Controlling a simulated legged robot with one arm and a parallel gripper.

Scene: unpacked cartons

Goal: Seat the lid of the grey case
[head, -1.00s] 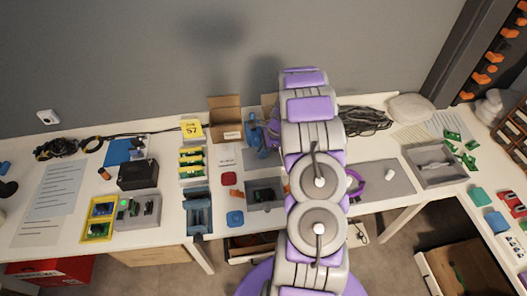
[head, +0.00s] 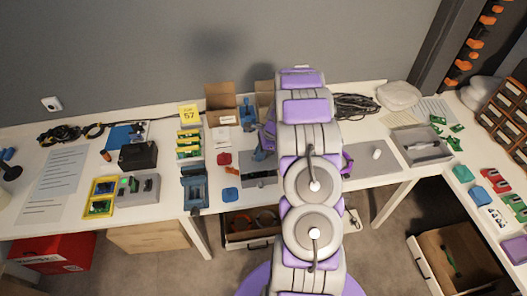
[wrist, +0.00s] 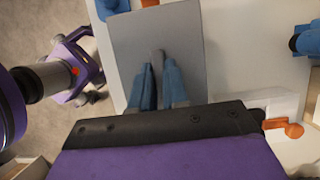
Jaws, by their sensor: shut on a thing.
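The panel looks about flat to the table. I cannot tell whether it touches the case rim.
An orange lever (wrist: 283,129) is at the right in the wrist view. A grey mat (head: 365,169) lies right of my arm.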

